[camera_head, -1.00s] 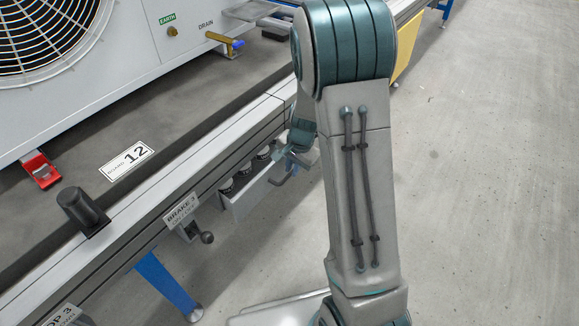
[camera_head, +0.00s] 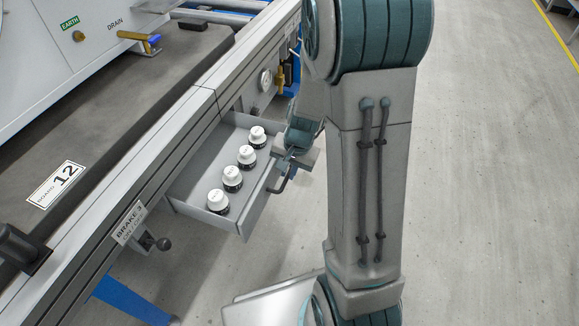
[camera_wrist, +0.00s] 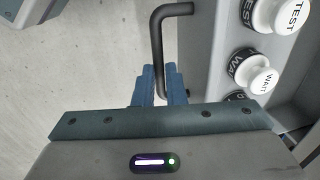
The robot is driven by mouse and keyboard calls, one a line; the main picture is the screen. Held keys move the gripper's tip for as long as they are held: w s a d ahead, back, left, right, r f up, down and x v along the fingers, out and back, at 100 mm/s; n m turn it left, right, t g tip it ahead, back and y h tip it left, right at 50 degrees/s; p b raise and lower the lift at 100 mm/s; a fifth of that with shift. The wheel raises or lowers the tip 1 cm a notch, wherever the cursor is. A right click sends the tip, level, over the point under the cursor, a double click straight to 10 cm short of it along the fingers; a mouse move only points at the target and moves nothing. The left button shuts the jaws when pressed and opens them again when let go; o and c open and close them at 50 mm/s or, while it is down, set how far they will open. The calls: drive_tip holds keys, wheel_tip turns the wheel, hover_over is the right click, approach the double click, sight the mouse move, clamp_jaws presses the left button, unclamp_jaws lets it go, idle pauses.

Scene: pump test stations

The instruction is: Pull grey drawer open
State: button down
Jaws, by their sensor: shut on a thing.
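The grey drawer (camera_head: 196,169) stands pulled out of the bench's side, with several white-topped, black-based knobs (camera_head: 232,179) in a row inside it. In the wrist view its front panel (camera_wrist: 191,60) runs beside the dark bar handle (camera_wrist: 157,45). My gripper (camera_wrist: 158,85) is shut on the handle, its blue fingers on either side of the bar. In the head view the handle (camera_head: 282,184) shows at the drawer's front, and my gripper (camera_head: 288,163) is partly hidden by my arm.
The bench (camera_head: 110,175) carries a "12" label (camera_head: 57,184) and a large white unit (camera_head: 65,75) on top. A "BRAKE 3" plate (camera_head: 130,222) with a small lever (camera_head: 160,242) sits left of the drawer. The floor (camera_head: 490,190) to the right is clear.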

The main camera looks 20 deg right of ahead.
drive_tip(key=shift+w+d, duration=0.1)
drive_tip(key=c, duration=1.5)
unclamp_jaws()
drive_tip(key=shift+r, duration=0.1)
drive_tip(key=r+p, duration=0.2)
drive_tip(key=r, duration=0.2)
drive_tip(key=s+d+r+p, duration=0.1)
drive_tip(key=r+p, duration=0.1)
drive_tip(key=r, duration=0.3)
drive_tip(key=d+r+p, duration=0.1)
drive_tip(key=r+p, duration=0.1)
drive_tip(key=r, duration=0.2)
drive_tip(key=shift+s+r, duration=0.2)
drive_tip(key=shift+s, duration=0.15)
drive_tip(key=s+a+r+n+p, duration=0.1)
drive_tip(key=s+r+p, duration=0.3)
drive_tip(key=r+p, duration=0.6)
drive_tip(key=s+a+r+n+t+h+p, duration=0.1)
drive_tip(key=s+r+n+p, duration=0.3)
drive_tip(key=r+p, duration=0.6)
drive_tip(key=s+a+r+n+p, duration=0.2)
drive_tip(key=s+r+p, duration=0.3)
drive_tip(key=r+p, duration=0.5)
drive_tip(key=shift+s+a+r+t+h, duration=0.1)
drive_tip(key=shift+a+r+t+h, duration=0.05)
drive_tip(key=shift+r, duration=2.3)
drive_tip(key=shift+a+r+t+h, duration=0.1)
drive_tip(key=shift+r+t+h, duration=0.05)
drive_tip(key=shift+r, duration=2.25)
